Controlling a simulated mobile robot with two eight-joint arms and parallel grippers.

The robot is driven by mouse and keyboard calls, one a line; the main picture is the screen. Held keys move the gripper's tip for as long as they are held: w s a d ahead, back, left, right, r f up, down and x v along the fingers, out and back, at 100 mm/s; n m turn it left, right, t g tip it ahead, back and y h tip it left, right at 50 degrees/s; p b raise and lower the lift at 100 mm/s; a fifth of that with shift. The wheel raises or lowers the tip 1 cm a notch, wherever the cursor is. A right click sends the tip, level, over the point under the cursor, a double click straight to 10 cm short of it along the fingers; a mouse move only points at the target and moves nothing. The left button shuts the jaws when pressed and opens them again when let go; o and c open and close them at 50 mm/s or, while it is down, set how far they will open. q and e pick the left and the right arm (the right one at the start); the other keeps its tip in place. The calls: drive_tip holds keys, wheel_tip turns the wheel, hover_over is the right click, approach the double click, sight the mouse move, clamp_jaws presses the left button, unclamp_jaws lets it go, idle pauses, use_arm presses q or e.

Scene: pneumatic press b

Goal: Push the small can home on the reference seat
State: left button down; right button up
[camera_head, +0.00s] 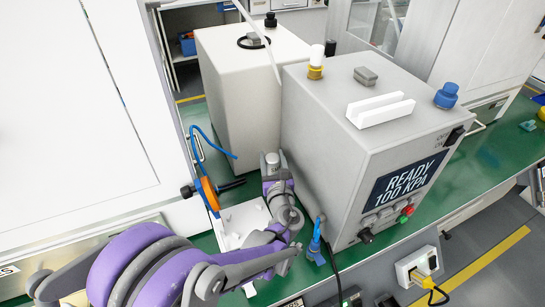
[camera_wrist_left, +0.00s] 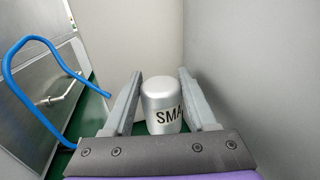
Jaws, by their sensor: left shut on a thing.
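The small can is a silver cylinder with a domed top and black letters "SMA" in the left wrist view (camera_wrist_left: 163,105). It stands upright between the two grey fingers of my left gripper (camera_wrist_left: 160,98). In the head view, the can's pale top (camera_head: 271,158) shows at the end of my left gripper (camera_head: 274,172), close to the left side of the grey press box. My left gripper is shut on the can. The can's lower end is hidden, so I cannot tell what it rests on. I cannot make out the reference seat for sure. My right gripper is not in view.
The grey press box (camera_head: 333,130) reads "READY 100 KPA" and stands right beside my gripper. Another grey box (camera_head: 238,90) stands behind. A white plate (camera_head: 235,219), an orange part (camera_head: 209,193) and blue hose (camera_head: 203,137) lie to the left on the green bench.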

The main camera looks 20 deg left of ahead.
use_arm(q)
drive_tip(key=shift+f+b, duration=1.75)
drive_tip(key=shift+f, duration=0.75)
drive_tip(key=shift+f+b, duration=1.05)
drive_tip(key=shift+f, duration=0.45)
drive_tip(key=shift+c, duration=0.6)
unclamp_jaws()
